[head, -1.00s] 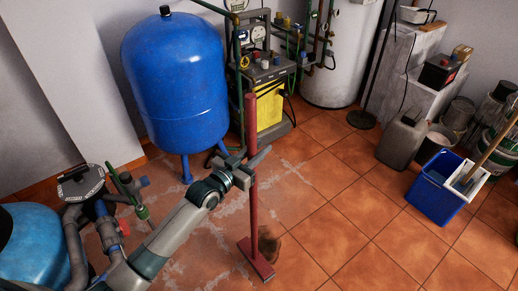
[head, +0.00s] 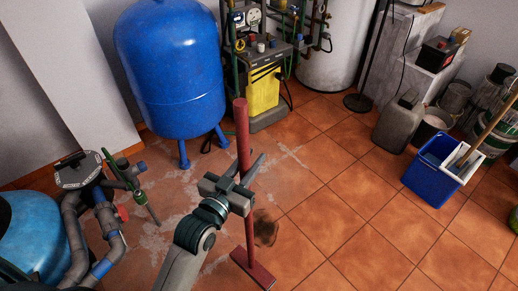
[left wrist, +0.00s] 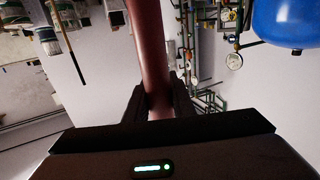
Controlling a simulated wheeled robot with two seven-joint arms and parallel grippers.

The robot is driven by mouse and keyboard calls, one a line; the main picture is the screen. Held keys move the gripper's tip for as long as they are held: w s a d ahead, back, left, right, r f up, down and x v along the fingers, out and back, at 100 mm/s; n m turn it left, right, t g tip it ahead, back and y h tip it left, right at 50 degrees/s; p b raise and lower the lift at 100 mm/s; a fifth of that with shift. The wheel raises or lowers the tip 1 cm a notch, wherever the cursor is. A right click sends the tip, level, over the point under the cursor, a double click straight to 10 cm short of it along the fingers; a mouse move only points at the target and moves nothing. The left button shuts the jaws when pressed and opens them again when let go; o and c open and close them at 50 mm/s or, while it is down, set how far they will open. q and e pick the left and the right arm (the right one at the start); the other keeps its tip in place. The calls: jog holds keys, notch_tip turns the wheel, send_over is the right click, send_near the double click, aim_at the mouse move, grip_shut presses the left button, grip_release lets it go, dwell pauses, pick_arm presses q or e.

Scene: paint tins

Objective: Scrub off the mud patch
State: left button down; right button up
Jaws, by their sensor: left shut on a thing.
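The mud patch (head: 265,228) is a dark brown stain on the orange tiled floor, in the middle of the head view. My left gripper (head: 246,180) is shut on the red handle of a scrubbing brush (head: 241,130). The handle stands nearly upright, and its wide red head (head: 253,268) is low at the floor, just in front of the patch. I cannot tell whether it touches the tiles. In the left wrist view the handle (left wrist: 148,45) runs between the fingers (left wrist: 160,100). My right gripper is not in view.
A blue tank (head: 172,70) on legs and a yellow-fronted unit (head: 264,90) stand behind. A blue bucket (head: 428,182) and a grey canister (head: 397,122) are at the right. Pipes and a light-blue vessel (head: 32,240) fill the left. The floor right of the patch is clear.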

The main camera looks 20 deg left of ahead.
pick_arm(q)
jog(key=s+a+r+n+y, duration=0.2)
jog(key=s+a+r+y, duration=0.1)
jog(key=s, duration=0.6)
jog(key=shift+a+r+n+t+y, duration=0.4)
jog(key=shift+a+y, duration=0.2)
jog(key=shift+a, duration=0.65)
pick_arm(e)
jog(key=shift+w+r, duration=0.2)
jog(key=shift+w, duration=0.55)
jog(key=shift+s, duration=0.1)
